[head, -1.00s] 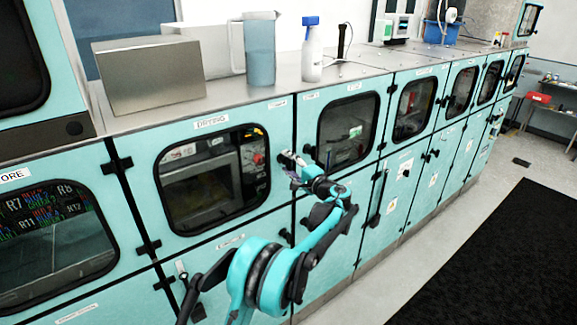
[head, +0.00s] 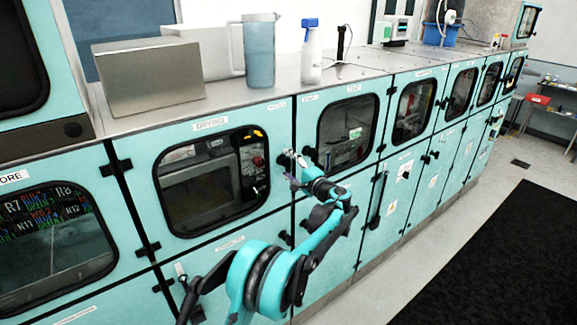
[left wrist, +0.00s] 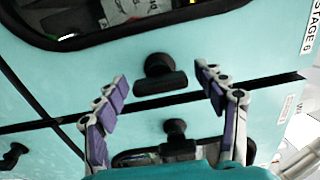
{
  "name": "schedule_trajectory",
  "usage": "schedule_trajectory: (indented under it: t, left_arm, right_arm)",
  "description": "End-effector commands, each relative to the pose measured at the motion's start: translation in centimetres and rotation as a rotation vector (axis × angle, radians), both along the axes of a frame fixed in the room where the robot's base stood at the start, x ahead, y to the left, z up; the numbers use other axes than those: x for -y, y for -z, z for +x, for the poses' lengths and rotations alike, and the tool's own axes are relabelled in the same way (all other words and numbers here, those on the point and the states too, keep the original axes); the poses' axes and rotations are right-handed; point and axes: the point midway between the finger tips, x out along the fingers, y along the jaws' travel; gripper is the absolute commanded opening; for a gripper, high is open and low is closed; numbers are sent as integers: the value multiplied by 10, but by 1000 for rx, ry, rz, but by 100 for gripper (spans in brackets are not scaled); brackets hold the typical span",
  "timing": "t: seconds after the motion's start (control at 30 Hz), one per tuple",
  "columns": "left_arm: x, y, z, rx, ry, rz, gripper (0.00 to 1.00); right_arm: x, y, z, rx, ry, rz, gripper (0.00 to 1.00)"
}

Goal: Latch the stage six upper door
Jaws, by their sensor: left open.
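The stage six upper door (head: 172,225) is teal with a large dark-framed window and looks flush with its frame. The label "STAGE 6" (left wrist: 312,30) reads sideways at the right edge of the left wrist view. The door's black latch knob (left wrist: 160,72) has a short bar lying along the seam, on the door's own side. My left gripper (head: 289,166) is at the door's right edge. In the left wrist view its purple-padded fingers (left wrist: 162,73) are open on either side of the knob, apparently not touching it. My right gripper is not in view.
A neighbouring door (head: 385,133) with its own knob (left wrist: 176,138) lies across the seam. On the counter stand a metal box (head: 150,80), a jug (head: 259,55) and a spray bottle (head: 311,60). The floor by the black mat (head: 490,260) is clear.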

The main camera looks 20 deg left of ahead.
Motion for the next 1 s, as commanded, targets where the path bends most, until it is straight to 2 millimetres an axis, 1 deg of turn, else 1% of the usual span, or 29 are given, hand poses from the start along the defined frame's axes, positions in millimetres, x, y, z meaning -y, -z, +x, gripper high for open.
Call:
schedule_trajectory:
  t: [0.07,0.17,0.27,0.5,0.6,0.7,0.8,1.0]
  left_arm:
    - [1,0,-1,0,0,0,71]
    - [8,0,-6,0,1,0,71]
    - [22,0,-16,0,3,0,71]
    - [64,0,-49,0,3,0,71]
    - [78,0,-60,0,3,0,71]
    - [88,0,-67,0,2,0,71]
    - [94,0,-72,0,1,0,71]
    - [95,0,-74,0,0,0,71]
  right_arm:
    - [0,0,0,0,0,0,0]
    - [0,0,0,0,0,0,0]
    - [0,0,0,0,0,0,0]
    - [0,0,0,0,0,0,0]
    - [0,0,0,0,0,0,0]
    - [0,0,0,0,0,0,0]
    - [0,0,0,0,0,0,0]
    - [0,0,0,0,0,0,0]
